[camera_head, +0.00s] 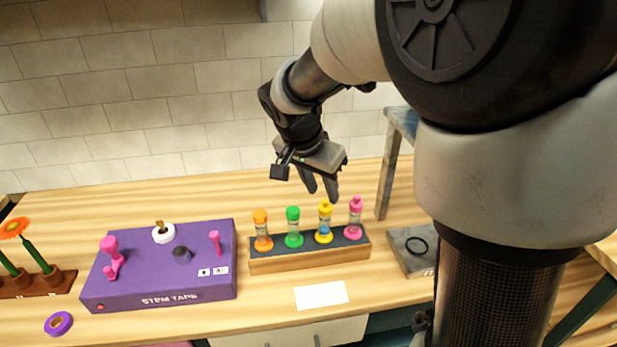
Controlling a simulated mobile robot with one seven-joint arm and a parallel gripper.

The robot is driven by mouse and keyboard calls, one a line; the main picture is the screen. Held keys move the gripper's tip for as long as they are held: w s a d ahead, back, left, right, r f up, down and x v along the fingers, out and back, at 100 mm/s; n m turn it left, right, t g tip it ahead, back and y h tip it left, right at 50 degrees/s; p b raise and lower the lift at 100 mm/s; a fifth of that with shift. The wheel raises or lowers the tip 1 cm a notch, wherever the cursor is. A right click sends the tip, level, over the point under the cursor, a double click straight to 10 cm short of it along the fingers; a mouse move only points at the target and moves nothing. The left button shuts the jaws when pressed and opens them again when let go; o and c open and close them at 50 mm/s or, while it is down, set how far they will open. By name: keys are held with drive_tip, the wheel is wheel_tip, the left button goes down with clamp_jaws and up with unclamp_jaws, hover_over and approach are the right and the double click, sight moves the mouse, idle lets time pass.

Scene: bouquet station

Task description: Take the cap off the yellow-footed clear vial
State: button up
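The yellow-footed clear vial (324,226) stands upright in a wooden rack (281,265), third from the left. Its yellow cap (325,208) is on top, and something blue shows inside the clear part. My gripper (321,194) hangs just above and slightly left of the yellow cap, pointing down. Its two dark fingers are apart with nothing visible between them. I cannot tell how far in depth the fingertips are from the cap.
Orange (261,230), green (293,228) and pink (355,219) vials share the rack. A purple stem tape box (160,272) stands left, with a purple ring (58,323) before it. A grey tray (414,250) and a post (387,170) stand right. A white card (321,295) lies in front.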

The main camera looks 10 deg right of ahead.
sight(325, 201)
drive_tip(key=x, duration=0.4)
drive_tip(key=shift+w+f, duration=0.1)
drive_tip(key=shift+w, duration=0.05)
drive_tip(key=shift+a, duration=0.1)
clamp_jaws()
